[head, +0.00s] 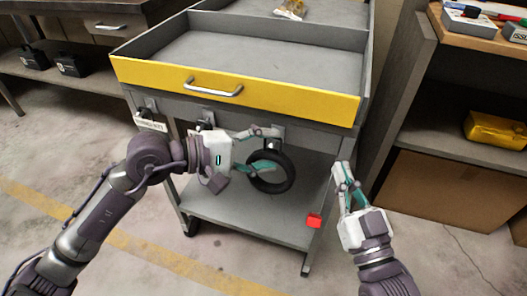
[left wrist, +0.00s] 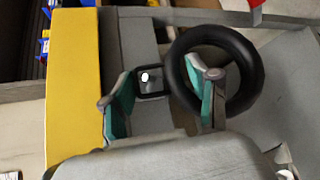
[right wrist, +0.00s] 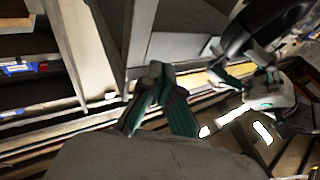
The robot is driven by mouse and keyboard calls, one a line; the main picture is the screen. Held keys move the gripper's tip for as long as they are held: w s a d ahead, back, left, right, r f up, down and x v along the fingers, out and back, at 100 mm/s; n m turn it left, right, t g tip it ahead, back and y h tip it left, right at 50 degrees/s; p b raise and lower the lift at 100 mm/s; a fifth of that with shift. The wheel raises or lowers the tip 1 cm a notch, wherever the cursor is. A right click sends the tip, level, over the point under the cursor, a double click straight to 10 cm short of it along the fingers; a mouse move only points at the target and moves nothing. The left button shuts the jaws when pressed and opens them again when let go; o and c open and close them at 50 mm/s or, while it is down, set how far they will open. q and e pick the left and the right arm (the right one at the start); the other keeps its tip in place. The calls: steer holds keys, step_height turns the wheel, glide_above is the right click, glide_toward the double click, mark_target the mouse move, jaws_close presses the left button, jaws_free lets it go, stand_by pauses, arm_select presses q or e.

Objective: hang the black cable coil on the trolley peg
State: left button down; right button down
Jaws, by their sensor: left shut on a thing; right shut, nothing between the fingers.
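The black cable coil (head: 290,174) is a thick ring hanging in my left gripper (head: 274,150), in front of the trolley (head: 236,206) and below its yellow front. My left gripper is shut on the coil's rim; in the left wrist view one finger passes through the opening of the coil (left wrist: 251,72). A peg with a bright tip (left wrist: 147,77) on a square dark plate shows between the fingers there, beside the coil. I cannot tell whether the coil touches the peg. My right gripper (head: 342,174) is shut and empty, to the right of the trolley.
A red block (head: 314,221) is at the lower shelf's front right. More hooks (head: 207,119) line the trolley's front to the left. A shelf unit with a yellow package (head: 495,130) and a cardboard box (head: 440,190) stands at the right. The floor in front is clear.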

arm_select(q)
steer(key=shift+w+d+f+b, duration=0.1)
steer(key=shift+w+f+b, duration=0.15)
steer(key=shift+w+b, duration=0.15)
steer(key=shift+w+f+b, duration=0.1)
steer(key=shift+f+b, duration=0.05)
steer(key=shift+b, duration=0.3)
arm_select(e)
steer(key=s+r+t+y, duration=0.1)
steer(key=s+r+t, duration=0.2)
steer(key=r, duration=0.3)
steer(key=shift+s+r+t+y, duration=0.2)
steer(key=shift+s+t+y, duration=0.1)
steer(key=shift+t, duration=0.6)
arm_select(q)
steer(key=shift+c, duration=1.1)
jaws_free()
